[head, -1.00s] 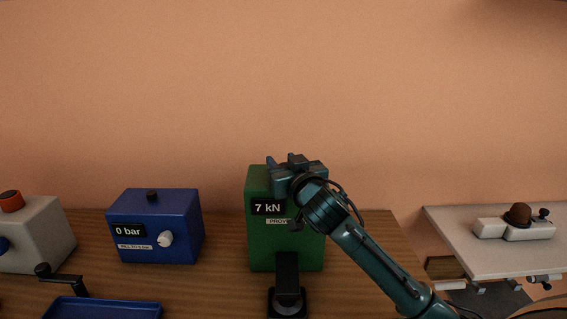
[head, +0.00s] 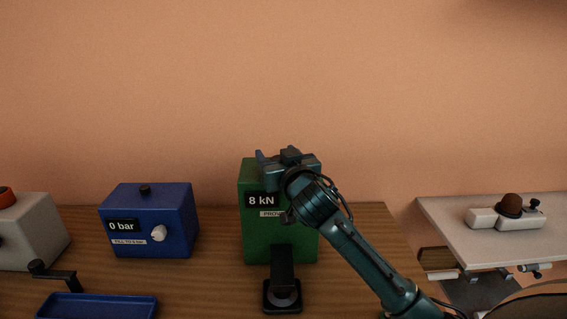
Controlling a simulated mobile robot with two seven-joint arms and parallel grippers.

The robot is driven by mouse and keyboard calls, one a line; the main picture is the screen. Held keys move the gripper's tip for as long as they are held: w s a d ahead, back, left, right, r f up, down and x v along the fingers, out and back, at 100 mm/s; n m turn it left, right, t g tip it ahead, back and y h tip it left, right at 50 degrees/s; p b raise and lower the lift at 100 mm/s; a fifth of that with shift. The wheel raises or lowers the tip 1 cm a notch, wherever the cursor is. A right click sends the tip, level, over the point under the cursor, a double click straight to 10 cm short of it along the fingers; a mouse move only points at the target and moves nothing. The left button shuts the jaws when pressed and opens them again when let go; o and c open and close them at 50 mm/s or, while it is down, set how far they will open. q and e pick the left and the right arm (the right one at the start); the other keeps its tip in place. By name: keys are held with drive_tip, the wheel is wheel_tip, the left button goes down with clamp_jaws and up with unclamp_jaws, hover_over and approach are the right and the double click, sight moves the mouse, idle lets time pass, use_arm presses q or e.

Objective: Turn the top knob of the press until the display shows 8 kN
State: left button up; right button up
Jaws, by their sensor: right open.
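The green press (head: 256,230) stands on the wooden bench in the middle of the head view. Its display (head: 263,200) reads 8 kN, above a small label that my arm partly covers. My right gripper (head: 275,157) is at the top of the press, its arm coming in from the lower right. Its jaws are open. The top knob is hidden behind the gripper, so I cannot see whether the fingers touch it. My left gripper is not in view.
A blue box (head: 180,220) with a 0 bar display and a white knob stands to the left. A grey box (head: 35,232) is at the far left, with a blue tray (head: 98,306) in front. A pale side table (head: 480,245) is at right.

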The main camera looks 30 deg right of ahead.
use_arm(q)
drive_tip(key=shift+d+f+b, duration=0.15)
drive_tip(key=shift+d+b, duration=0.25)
drive_tip(key=shift+b, duration=0.45)
use_arm(e)
drive_tip(key=s+a, duration=0.1)
drive_tip(key=s, duration=1.1)
drive_tip(key=shift+s+a, duration=0.4)
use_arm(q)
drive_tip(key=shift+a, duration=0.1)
